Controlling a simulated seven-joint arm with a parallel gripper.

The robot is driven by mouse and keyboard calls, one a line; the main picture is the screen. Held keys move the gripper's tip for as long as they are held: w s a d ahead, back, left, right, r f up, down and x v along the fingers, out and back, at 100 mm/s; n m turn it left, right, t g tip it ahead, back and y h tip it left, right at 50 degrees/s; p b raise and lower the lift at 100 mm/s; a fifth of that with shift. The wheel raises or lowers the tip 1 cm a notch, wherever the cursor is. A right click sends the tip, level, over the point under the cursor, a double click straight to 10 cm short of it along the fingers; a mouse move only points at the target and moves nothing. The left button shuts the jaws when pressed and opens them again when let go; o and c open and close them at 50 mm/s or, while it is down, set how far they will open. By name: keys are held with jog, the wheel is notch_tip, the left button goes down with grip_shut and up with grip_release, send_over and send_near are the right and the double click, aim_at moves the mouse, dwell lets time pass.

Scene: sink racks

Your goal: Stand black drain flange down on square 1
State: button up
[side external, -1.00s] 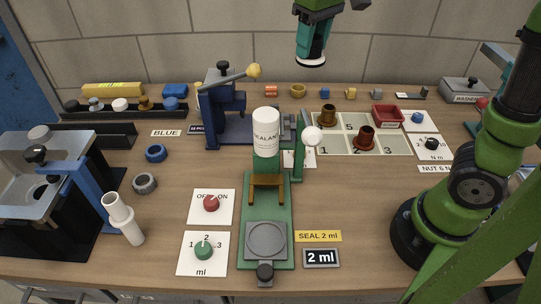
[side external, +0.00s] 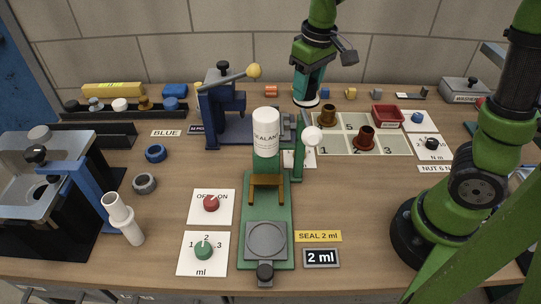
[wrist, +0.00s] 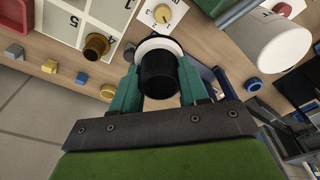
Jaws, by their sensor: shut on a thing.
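My gripper (side external: 308,88) is shut on the black drain flange and holds it upright just behind the left back corner of the numbered board. In the wrist view the black drain flange (wrist: 158,72) sits between the teal fingers, with a white ring (wrist: 152,44) at its lower end. In the side view only its white and dark lower end shows under the fingers. Square 1 (side external: 324,150) is the front left square of the board and looks bare. Whether the flange touches the table is hard to tell.
One brown flange (side external: 327,116) stands on the square behind square 1, another (side external: 366,138) on the front row near square 2. A red tray (side external: 387,115) is at the back right. The blue press (side external: 226,115) and the sealant bottle (side external: 266,132) stand left of the board.

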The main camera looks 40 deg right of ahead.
jog(key=s+d+f+m, duration=0.1)
jog(key=s+d+f, duration=0.1)
jog(key=d+f, duration=0.25)
send_over(330, 143)
notch_tip(330, 143, down, 6)
jog(key=shift+s+f, duration=0.15)
jog(key=shift+f, duration=0.85)
jog(key=shift+s+f, duration=0.15)
jog(key=shift+f, duration=0.85)
jog(key=shift+f, duration=1.15)
jog(key=o, duration=1.2)
jog(key=shift+o, duration=0.2)
notch_tip(330, 143, up, 17)
jog(key=s, duration=0.2)
